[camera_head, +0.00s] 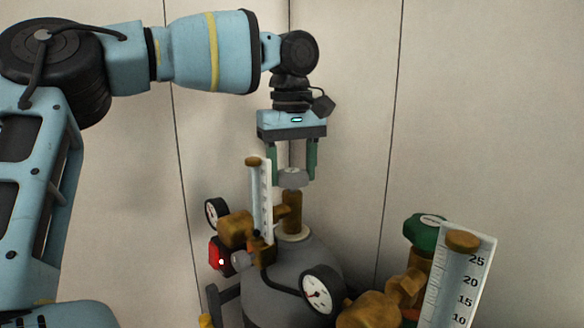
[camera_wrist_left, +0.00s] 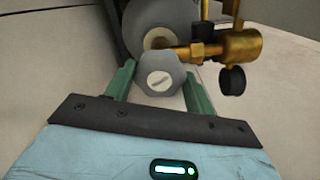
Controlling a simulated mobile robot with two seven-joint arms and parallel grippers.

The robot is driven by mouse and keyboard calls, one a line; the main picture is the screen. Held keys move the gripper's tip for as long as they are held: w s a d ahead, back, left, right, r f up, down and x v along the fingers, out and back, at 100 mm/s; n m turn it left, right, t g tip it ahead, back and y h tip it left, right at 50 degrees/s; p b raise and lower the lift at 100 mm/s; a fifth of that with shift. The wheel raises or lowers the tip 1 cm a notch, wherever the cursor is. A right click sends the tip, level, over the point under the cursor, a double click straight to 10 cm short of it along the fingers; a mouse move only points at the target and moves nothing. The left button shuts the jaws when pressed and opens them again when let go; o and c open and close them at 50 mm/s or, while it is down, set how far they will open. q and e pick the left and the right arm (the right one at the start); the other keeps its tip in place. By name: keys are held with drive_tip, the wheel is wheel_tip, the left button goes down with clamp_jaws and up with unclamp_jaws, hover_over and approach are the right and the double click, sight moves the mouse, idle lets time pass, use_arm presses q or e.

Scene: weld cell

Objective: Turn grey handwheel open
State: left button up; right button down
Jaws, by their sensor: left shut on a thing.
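The grey handwheel (camera_head: 292,179) sits on top of a brass valve stem (camera_head: 292,212) above a grey gas cylinder (camera_head: 290,268). My left gripper (camera_head: 292,178) comes down from above, with its green fingers on either side of the handwheel. It is shut on the handwheel. In the left wrist view, the grey handwheel (camera_wrist_left: 161,75) shows its faceted rim and a slotted light disc in the middle, between the two green fingers (camera_wrist_left: 160,85). My right gripper is in neither view.
A green handwheel (camera_head: 425,231) and a second flow tube with a number scale (camera_head: 462,280) stand to the right. Plain wall panels are behind.

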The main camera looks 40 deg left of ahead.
sight(291, 171)
use_arm(q)
drive_tip(key=shift+r+n, duration=0.15)
drive_tip(key=shift+n, duration=0.45)
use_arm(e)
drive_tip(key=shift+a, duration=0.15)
use_arm(q)
drive_tip(key=o, duration=1)
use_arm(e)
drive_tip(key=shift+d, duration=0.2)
use_arm(q)
wheel_tip(291, 171, up, 6)
drive_tip(key=shift+r+b, duration=0.1)
drive_tip(key=shift+b, duration=0.25)
drive_tip(key=shift+s+r, duration=0.1)
drive_tip(key=shift+r, duration=0.65)
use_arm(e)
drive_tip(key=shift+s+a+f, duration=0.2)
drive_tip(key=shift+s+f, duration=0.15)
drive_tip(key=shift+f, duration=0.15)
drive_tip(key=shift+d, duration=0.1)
